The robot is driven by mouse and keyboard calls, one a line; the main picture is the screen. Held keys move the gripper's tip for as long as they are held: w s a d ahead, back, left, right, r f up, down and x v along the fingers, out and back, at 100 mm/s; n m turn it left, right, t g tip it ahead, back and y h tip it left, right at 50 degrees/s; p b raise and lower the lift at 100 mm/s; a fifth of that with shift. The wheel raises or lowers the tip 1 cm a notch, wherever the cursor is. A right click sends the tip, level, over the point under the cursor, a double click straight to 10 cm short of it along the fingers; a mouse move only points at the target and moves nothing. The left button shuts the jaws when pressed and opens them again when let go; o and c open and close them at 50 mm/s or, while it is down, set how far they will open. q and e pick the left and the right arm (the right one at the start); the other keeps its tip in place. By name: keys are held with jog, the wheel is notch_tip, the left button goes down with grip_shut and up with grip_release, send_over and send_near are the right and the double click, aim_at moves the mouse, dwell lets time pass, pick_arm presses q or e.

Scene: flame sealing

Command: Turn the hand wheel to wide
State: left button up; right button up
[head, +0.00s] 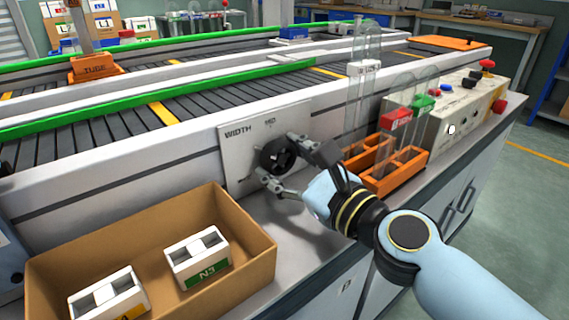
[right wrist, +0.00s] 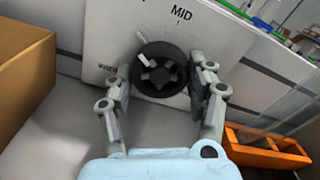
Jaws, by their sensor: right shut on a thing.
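The black hand wheel (head: 277,156) sits on the white WIDTH panel (head: 236,150) on the conveyor's side. The panel also shows in the right wrist view (right wrist: 110,45), with a MID label above the wheel (right wrist: 160,70). A white mark on the wheel points to the upper left in the right wrist view. My right gripper (head: 284,163) has one finger on each side of the wheel and is shut on its rim; it also shows in the right wrist view (right wrist: 160,80). A lower-left label is partly hidden by a finger. My left gripper is not in view.
A cardboard box (head: 245,225) with white labelled blocks stands left of my right gripper. Orange trays (head: 400,180) with clear tubes and a control box (head: 465,115) with buttons stand to the right. The conveyor (head: 190,100) runs behind the panel.

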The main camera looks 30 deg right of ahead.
jog(key=n, duration=0.3)
jog(key=shift+n, duration=0.4)
jog(key=n+b, duration=0.1)
jog(key=n, duration=0.1)
jog(key=shift+d+n, duration=0.1)
jog(key=shift+n, duration=0.3)
jog(key=n, duration=0.3)
jog(key=shift+r, duration=0.1)
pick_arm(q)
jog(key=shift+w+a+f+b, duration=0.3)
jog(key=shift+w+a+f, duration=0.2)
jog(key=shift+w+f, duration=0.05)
pick_arm(e)
jog(key=shift+n, duration=0.9)
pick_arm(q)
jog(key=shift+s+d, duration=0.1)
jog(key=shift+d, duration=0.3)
